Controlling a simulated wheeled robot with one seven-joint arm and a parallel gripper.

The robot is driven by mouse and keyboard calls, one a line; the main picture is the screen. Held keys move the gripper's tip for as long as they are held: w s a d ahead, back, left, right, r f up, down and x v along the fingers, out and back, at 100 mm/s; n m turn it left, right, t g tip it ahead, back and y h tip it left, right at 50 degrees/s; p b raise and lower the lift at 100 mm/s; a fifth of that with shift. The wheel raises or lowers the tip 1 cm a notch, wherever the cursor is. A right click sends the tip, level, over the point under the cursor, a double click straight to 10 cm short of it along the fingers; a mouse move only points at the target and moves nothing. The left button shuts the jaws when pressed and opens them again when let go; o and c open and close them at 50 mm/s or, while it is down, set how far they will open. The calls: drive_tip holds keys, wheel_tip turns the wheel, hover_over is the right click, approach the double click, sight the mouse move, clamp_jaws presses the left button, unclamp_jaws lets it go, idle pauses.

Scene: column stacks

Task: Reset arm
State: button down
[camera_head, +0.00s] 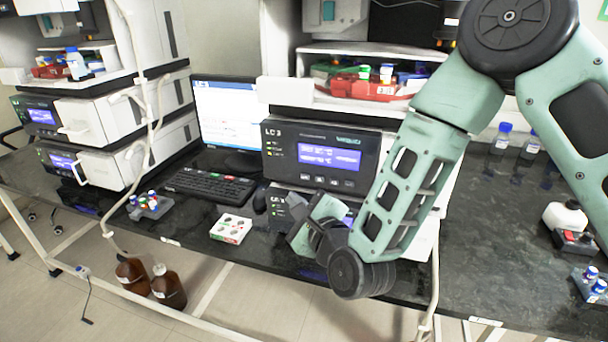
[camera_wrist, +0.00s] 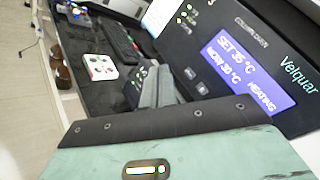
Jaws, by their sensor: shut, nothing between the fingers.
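My gripper (camera_head: 298,236) shows in the head view in front of the lower unit of the middle stack, above the front part of the bench. Its grey fingers also show in the wrist view (camera_wrist: 156,84), shut with nothing between them. My green arm reaches down to it from the upper right, bent at a dark joint. The arm hides part of the middle instrument stack (camera_head: 283,147), whose unit has a lit blue display. In the wrist view that display (camera_wrist: 246,70) reads "SET 35°C" and "HEATING".
A white box with round slots (camera_head: 231,229), a vial rack (camera_head: 150,206) and a keyboard (camera_head: 208,185) lie left of my gripper. Brown bottles (camera_head: 168,288) stand on the floor. A white container (camera_head: 565,217) and blue-capped vials (camera_head: 590,284) are at the right.

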drive_tip(key=s+n+g, duration=0.9)
drive_tip(key=s+n, duration=0.2)
drive_tip(key=n, duration=0.4)
drive_tip(key=s+d+r+n+g+h, duration=0.2)
drive_tip(key=s+d+n+g+h, duration=0.1)
drive_tip(key=s+d+n, duration=0.3)
drive_tip(key=s+d+r+n+g+h, duration=0.2)
drive_tip(key=s+d+n, duration=0.5)
drive_tip(key=s, duration=0.4)
drive_tip(key=shift+s+d+n+g+h, duration=0.2)
drive_tip(key=shift+n+g+h, duration=0.1)
drive_tip(key=shift+g+h, duration=0.55)
